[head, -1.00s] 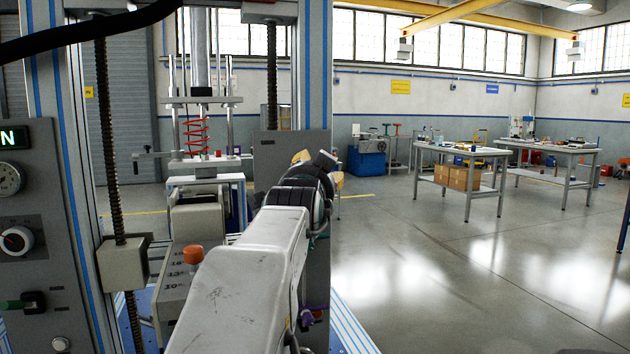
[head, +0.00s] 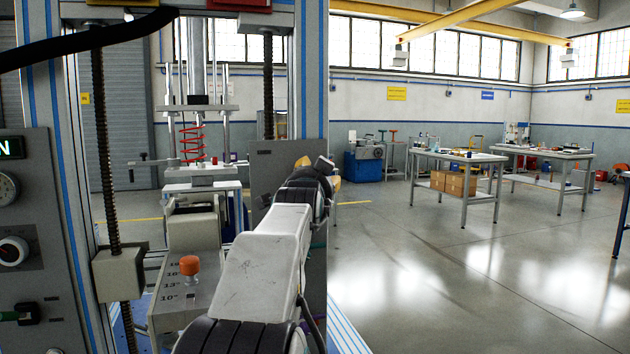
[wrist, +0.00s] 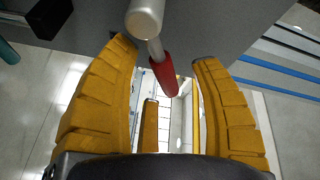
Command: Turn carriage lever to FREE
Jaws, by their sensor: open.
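In the wrist view a lever with a red grip (wrist: 163,76) and a grey metal hub (wrist: 145,18) extends from a grey plate. My gripper (wrist: 163,52) is open, with one yellow finger on each side of the red grip. The grip lies between the fingers, with a visible gap on both sides. No FREE marking is readable. In the head view my gripper (head: 320,171) is mostly hidden behind my own arm, beside a grey upright panel (head: 272,165). I cannot make out the lever there.
A control panel (head: 25,250) stands at the left. The floor to the right is open up to the workbenches (head: 455,158).

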